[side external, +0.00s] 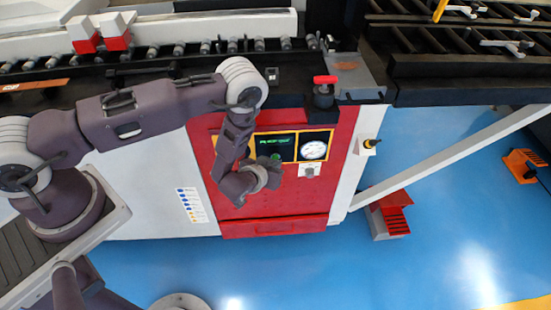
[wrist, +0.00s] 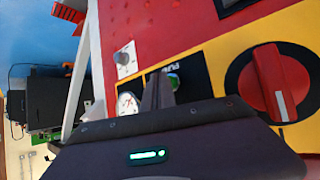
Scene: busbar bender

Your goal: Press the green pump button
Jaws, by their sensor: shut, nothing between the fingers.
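The green pump button (wrist: 173,81) shows in the wrist view on a black plate with a partly hidden PUMP label, on the machine's red front. My gripper (wrist: 157,82) is shut and empty, with its fingertips at the button's left edge in the picture. The fingers partly cover the button, and I cannot tell whether they touch it. In the side external view my gripper (side external: 273,167) is at the lower part of the control panel, below the lit green display (side external: 273,142).
A red rotary knob (wrist: 274,84) on a yellow plate stands right of the button in the wrist view. A round gauge (wrist: 128,104) and a small grey switch (wrist: 125,59) are to the left. A red-topped button post (side external: 324,90) rises above the panel.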

